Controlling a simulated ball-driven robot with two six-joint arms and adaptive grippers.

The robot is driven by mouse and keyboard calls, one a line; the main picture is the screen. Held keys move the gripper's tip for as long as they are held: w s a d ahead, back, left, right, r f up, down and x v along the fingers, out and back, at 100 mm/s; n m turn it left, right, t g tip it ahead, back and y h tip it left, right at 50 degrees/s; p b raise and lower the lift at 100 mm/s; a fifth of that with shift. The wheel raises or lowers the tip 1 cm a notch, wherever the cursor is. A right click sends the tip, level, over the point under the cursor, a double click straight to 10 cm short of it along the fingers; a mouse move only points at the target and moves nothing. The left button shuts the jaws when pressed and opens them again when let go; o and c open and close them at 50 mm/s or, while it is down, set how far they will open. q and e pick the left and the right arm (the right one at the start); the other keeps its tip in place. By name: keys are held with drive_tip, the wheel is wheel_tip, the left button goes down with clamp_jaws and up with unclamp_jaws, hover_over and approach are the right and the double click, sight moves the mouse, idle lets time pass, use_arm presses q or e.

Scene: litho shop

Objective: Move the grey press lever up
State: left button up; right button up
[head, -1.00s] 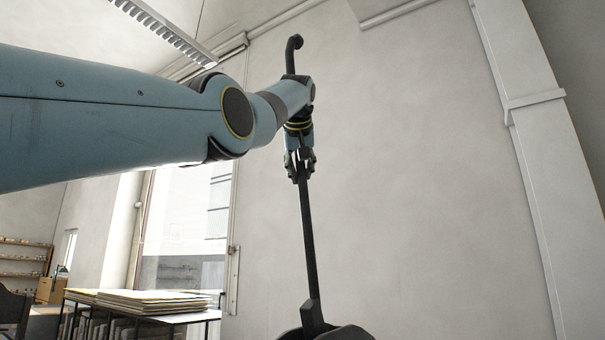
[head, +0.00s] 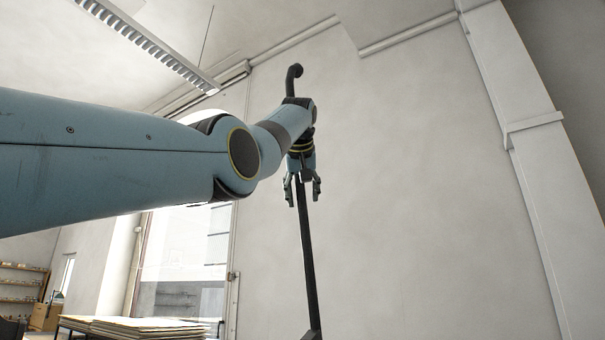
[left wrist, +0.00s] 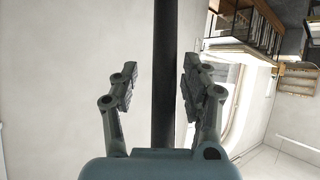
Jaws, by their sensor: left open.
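The grey press lever (head: 308,265) is a long dark bar in the head view. It stands nearly upright, and its curved top end shows above my left wrist. My left gripper (head: 303,196) is open, its fingers pointing down on either side of the bar's line. In the left wrist view the lever (left wrist: 164,60) runs vertically through the gap between the spread fingers (left wrist: 158,88), and neither fingertip appears to touch it. The lever's part behind my wrist is hidden, and its base is below the head view. My right gripper is not in view.
A table with stacked flat sheets (head: 135,327) stands at the lower left, before a tall window (head: 185,260). Shelves (head: 22,285) are at the far left. A ceiling lamp (head: 150,45) hangs above. The plain wall (head: 420,200) right of the lever leaves open room.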

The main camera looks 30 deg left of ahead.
use_arm(q)
drive_tip(key=v, duration=1)
drive_tip(key=shift+d, duration=0.2)
drive_tip(key=shift+s+r, duration=0.1)
drive_tip(key=shift+s, duration=0.05)
